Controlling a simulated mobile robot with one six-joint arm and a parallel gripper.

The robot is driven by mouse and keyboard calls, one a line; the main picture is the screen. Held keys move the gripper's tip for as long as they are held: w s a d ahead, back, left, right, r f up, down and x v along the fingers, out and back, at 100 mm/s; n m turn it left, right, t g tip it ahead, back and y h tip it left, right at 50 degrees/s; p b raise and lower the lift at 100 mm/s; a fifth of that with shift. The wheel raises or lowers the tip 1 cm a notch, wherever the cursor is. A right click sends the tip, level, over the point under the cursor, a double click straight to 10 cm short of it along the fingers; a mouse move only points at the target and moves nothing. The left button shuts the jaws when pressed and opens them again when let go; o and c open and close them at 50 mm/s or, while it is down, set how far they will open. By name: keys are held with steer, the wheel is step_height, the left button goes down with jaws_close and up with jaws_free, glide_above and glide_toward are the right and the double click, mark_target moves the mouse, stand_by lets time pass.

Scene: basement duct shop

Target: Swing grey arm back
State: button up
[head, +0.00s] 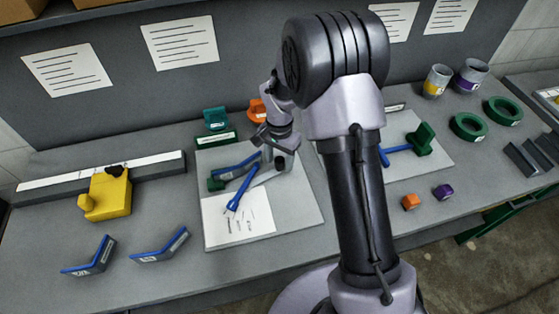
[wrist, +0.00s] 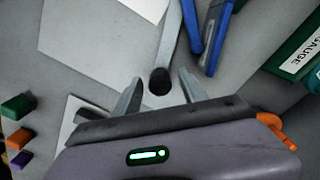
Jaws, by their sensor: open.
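The grey arm (wrist: 172,45) is a flat bar in the wrist view, with a dark round knob (wrist: 160,80) at its near end. In the head view the grey arm (head: 268,174) lies on the pale board (head: 305,215), beside a blue-edged angle piece (head: 236,170). My gripper (wrist: 161,86) is open, with one finger on each side of the knob. I cannot tell whether either finger touches it. In the head view my gripper (head: 272,138) is low over the back of the board, and partly hides the fixture there.
A blue pointer (head: 235,199) lies over a white sheet on the board. A green labelled block (head: 216,138) and an orange piece (head: 258,110) stand close behind. A yellow block (head: 110,194) is at left; orange (head: 410,202) and purple (head: 443,191) cubes are at right.

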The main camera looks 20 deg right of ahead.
steer(key=shift+c, duration=0.4)
jaws_close()
stand_by(0.9)
